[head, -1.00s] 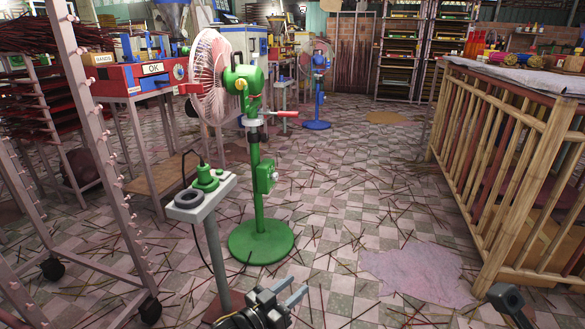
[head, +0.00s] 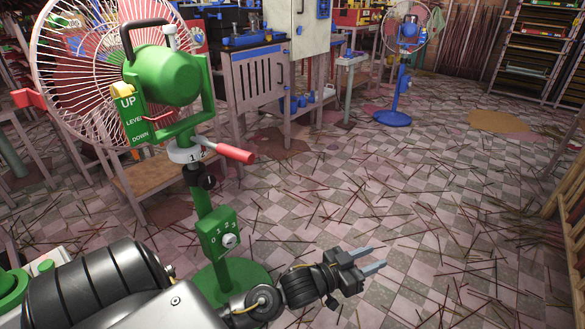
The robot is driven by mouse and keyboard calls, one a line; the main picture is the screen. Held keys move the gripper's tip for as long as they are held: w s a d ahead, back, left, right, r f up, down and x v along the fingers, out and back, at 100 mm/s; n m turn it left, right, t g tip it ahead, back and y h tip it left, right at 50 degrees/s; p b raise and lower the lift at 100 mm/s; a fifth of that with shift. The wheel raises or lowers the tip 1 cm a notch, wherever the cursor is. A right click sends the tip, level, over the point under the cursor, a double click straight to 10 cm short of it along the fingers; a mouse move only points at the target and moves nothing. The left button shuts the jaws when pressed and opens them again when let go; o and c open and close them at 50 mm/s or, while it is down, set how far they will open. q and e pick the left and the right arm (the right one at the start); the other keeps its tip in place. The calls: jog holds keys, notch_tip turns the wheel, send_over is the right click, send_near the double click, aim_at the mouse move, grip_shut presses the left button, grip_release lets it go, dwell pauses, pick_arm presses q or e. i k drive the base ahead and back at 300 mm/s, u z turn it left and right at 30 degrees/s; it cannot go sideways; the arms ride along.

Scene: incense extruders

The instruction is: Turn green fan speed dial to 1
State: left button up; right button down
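The green fan (head: 170,75) stands at the left on a round green base, partly hidden by my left arm. On its pole is a green control box (head: 213,232) marked 0, 1, 2 and 3. A small pale round dial (head: 230,241) sits on the box's face below the numbers. Which number it points to is too small to tell. My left gripper (head: 379,255) is to the right of the dial and a little lower in the picture, apart from it. Its two grey fingers are spread, with nothing between them. My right gripper is out of view.
A red-handled lever (head: 236,153) sticks out from the fan's pole above the box. A blue fan (head: 408,35) stands further back. Benches and cabinets are behind the green fan. The tiled floor to the right is open, strewn with thin sticks.

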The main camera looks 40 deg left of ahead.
aim_at(229, 239)
jog(key=i, duration=2.5)
jog(key=u, duration=3.95)
